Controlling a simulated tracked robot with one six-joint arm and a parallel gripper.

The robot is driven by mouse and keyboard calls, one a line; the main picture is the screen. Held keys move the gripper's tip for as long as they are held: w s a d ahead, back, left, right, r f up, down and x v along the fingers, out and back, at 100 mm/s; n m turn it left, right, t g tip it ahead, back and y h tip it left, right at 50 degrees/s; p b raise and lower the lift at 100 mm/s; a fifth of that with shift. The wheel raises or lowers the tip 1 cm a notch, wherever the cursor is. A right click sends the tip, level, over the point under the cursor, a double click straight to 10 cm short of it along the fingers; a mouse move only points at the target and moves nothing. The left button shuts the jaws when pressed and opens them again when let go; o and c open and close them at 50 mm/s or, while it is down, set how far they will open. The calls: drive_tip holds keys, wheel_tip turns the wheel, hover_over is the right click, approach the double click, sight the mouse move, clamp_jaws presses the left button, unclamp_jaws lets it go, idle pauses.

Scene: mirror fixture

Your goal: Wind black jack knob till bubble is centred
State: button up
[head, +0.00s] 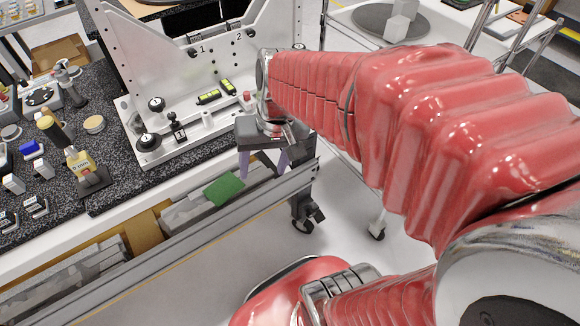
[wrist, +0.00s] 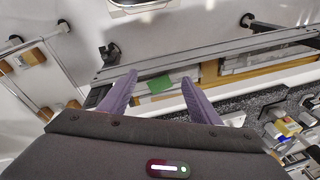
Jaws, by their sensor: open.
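The pale metal mirror fixture (head: 190,135) stands on the dark speckled bench top at the upper left of the head view. Black round knobs (head: 156,103) and (head: 148,141) sit at the left of its base; I cannot tell which is the jack knob. Two yellow-green level vials (head: 209,97) and (head: 228,87) lie on the base; their bubbles are too small to read. My gripper (head: 263,170) points down past the bench's front edge, right of the fixture, touching nothing. In the wrist view its purple fingers (wrist: 158,85) are spread and empty.
A red knob (head: 249,97) is close behind my gripper. A black-handled part (head: 177,127) stands between the black knobs and vials. Tools and small boxes crowd the bench at left. A green item (head: 224,189) lies on the lower shelf. Open floor lies below.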

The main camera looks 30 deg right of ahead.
drive_tip(key=s+a+r+n+t+h, duration=0.1)
drive_tip(key=s+a+r+n+t, duration=0.2)
drive_tip(key=r, duration=0.4)
drive_tip(key=shift+s+a+r+n+t, duration=0.35)
drive_tip(key=shift+s+a, duration=0.15)
drive_tip(key=shift+s, duration=0.35)
drive_tip(key=shift+c, duration=0.6)
